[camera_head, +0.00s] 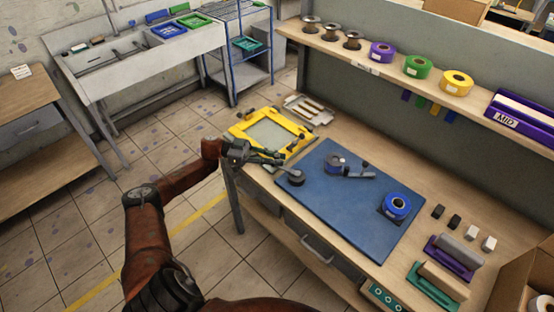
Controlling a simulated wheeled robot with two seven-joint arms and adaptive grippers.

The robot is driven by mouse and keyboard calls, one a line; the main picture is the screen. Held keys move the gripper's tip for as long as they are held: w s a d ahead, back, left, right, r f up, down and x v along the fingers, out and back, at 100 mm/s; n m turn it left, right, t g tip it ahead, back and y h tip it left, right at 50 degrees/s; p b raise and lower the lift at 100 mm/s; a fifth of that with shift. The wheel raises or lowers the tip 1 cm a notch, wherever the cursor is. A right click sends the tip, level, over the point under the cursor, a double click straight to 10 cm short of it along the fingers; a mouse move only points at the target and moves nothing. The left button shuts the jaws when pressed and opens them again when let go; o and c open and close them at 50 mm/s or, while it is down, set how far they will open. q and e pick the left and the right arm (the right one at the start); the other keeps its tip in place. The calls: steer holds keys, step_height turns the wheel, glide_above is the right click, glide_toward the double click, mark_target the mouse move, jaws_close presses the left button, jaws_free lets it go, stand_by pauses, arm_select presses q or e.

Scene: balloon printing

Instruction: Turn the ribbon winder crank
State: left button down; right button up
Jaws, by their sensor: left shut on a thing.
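The ribbon winder (335,162) stands on the blue mat (350,218), with a grey disc and a flat bar with a small dark knob (366,164) to its right. My left gripper (272,159) reaches in over the table's left edge, left of the winder and apart from that knob. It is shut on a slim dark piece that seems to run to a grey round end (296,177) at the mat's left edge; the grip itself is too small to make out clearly. My right gripper is out of view.
A blue ribbon roll (396,207) lies on the mat's right part. A yellow screen frame (270,134) lies behind my left gripper. Small blocks, a purple holder (452,257) and a green holder (437,288) stand at the right. Spools and ribbon rolls (417,67) line the shelf.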

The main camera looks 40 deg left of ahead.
arm_select(q)
steer(key=c, duration=1.8)
jaws_free()
steer(key=v, duration=1.2)
